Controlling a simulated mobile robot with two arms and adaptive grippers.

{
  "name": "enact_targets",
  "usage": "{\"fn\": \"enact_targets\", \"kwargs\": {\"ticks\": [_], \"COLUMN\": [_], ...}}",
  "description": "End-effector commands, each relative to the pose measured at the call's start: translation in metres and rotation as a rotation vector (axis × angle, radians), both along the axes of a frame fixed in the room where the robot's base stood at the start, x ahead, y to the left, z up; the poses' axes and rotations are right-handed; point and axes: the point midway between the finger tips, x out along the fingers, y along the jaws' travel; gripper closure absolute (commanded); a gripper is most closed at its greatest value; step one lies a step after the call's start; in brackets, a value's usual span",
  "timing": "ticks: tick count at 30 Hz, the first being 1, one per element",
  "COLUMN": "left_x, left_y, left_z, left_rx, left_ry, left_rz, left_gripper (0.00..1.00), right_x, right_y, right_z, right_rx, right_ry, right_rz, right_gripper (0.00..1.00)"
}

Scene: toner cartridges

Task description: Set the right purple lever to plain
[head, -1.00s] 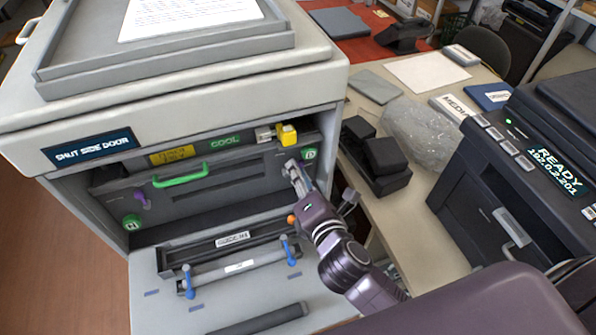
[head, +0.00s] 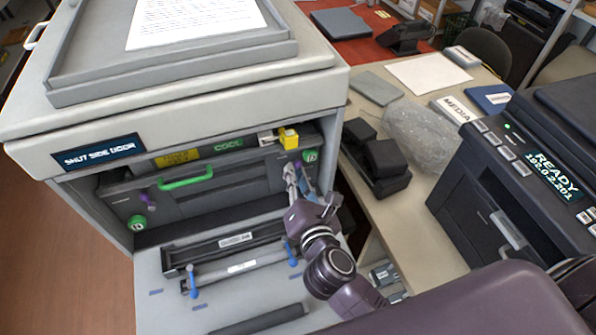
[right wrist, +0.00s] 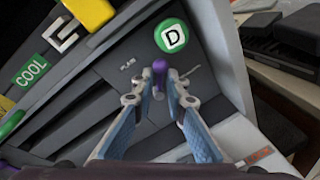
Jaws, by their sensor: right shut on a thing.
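The right purple lever (right wrist: 160,66) is on the dark panel inside the large machine's open side, just below a green round mark with a D (right wrist: 174,36). My right gripper (right wrist: 160,88) has its fingertips on both sides of the lever and is shut on it. The lever's knob shows between the tips; its lower part is hard to see. In the head view my right gripper (head: 291,172) reaches up to the panel's right end and hides this lever. A small pale label (right wrist: 127,66) lies left of the lever, too small to read surely. My left gripper is not in view.
A left purple lever (head: 144,197) and a green handle (head: 185,179) sit on the same panel. A yellow block (head: 288,138) is above the gripper. The opened lower door (head: 250,295) carries a bar with blue levers (head: 193,283). A table with black parts (head: 385,160) is at right.

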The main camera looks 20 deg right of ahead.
Motion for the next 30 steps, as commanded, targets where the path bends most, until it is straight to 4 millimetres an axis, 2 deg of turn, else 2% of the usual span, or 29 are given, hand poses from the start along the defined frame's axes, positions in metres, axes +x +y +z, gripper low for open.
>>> {"fn": "enact_targets", "kwargs": {"ticks": [15, 30], "left_x": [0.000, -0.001], "left_y": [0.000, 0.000], "left_z": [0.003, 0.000], "left_rx": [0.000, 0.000], "left_ry": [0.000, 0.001], "left_rz": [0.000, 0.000], "left_gripper": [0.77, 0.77], "right_x": [0.000, 0.000], "right_y": [0.013, 0.018], "right_z": [0.004, 0.005], "right_rx": [-0.452, -0.641], "right_ry": [-0.018, -0.026], "right_rz": [-0.001, 0.001], "right_gripper": [1.00, 1.00]}}
